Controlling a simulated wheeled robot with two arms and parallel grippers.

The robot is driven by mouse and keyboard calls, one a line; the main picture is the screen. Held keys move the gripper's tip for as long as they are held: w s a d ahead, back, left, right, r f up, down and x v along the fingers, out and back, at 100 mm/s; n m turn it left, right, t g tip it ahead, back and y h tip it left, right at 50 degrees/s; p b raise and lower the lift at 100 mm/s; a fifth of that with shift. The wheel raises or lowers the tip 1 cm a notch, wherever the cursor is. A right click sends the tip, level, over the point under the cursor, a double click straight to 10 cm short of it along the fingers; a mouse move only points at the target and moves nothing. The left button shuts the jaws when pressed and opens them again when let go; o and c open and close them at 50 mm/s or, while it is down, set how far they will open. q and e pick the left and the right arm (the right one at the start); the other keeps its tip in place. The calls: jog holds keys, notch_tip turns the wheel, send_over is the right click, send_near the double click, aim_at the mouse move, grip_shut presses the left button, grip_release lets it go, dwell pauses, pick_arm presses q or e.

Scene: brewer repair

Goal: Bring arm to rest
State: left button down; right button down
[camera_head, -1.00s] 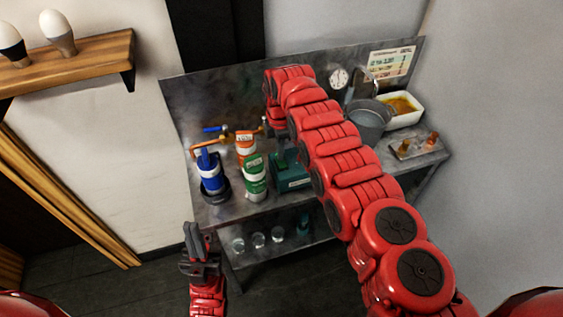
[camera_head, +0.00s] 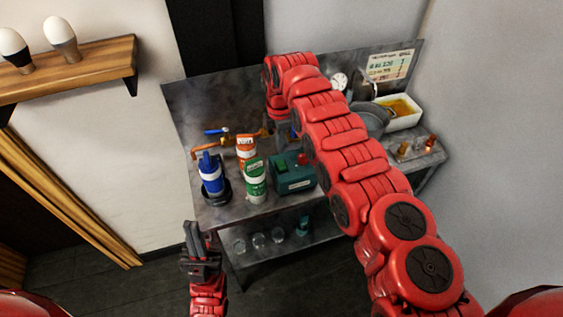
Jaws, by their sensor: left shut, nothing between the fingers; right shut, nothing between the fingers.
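My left gripper (camera_head: 193,240) is dark grey and points up in front of the bench's left front corner. Its fingers are together with nothing between them. My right arm reaches from the lower right over the bench, and its wrist is bent down near the back panel. Only a small grey part of my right gripper (camera_head: 284,131) seems to show under the wrist, above the bench beside the brass pipe. The rest is hidden by the arm. It is shut, with nothing seen in it.
The metal bench (camera_head: 228,211) holds a blue-and-white bottle (camera_head: 211,178), an orange-and-white can (camera_head: 245,148), a green-and-white can (camera_head: 255,183), a green box (camera_head: 291,178), a brass pipe (camera_head: 233,142), a bucket (camera_head: 372,116) and a white tray (camera_head: 416,118). Glasses stand on the lower shelf.

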notch_tip(320, 180, up, 2)
dwell(0.5)
